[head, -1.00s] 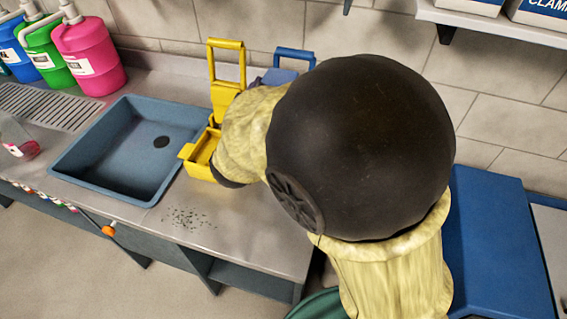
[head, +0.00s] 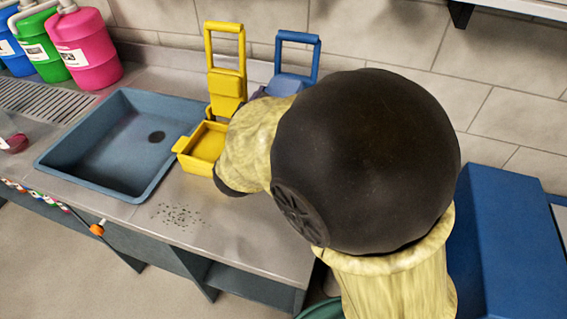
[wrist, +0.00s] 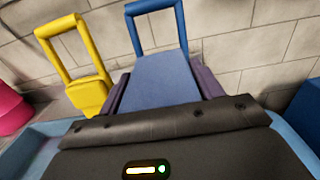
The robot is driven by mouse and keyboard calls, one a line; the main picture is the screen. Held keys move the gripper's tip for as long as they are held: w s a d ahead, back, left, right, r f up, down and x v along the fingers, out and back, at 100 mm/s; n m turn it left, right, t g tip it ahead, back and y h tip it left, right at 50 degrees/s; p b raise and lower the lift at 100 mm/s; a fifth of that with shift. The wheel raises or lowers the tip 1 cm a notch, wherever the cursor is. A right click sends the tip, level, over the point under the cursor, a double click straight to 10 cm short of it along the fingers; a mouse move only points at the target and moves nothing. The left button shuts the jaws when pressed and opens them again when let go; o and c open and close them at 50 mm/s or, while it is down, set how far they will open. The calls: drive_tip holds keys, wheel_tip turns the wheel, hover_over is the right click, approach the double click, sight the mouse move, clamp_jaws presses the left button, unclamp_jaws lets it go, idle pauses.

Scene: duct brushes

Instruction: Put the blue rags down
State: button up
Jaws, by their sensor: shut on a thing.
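A blue piece with an upright loop handle (head: 297,48) is the only blue thing at my gripper, so I take it for the blue rags. No cloth shows. In the wrist view its flat blue panel (wrist: 160,78) sits between the purple fingers of my gripper (wrist: 162,88), which is shut on it. In the head view my forearm and wrist hide most of the gripper and the lower part of the blue piece. I cannot tell whether it touches the counter.
A yellow piece with a loop handle and tray (head: 207,145) stands just left. A blue-grey sink (head: 120,140) is further left, with dark specks (head: 178,214) on the counter in front. Pink (head: 88,50) and green jugs stand back left. A tiled wall is behind.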

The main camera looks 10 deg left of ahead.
wheel_tip(320, 180, down, 14)
drive_tip(key=shift+r+b, duration=0.1)
drive_tip(key=shift+b, duration=0.9)
drive_tip(key=shift+f+b, duration=0.3)
drive_tip(key=shift+f, duration=1.75)
drive_tip(key=shift+f, duration=0.2)
drive_tip(key=o, duration=1.2)
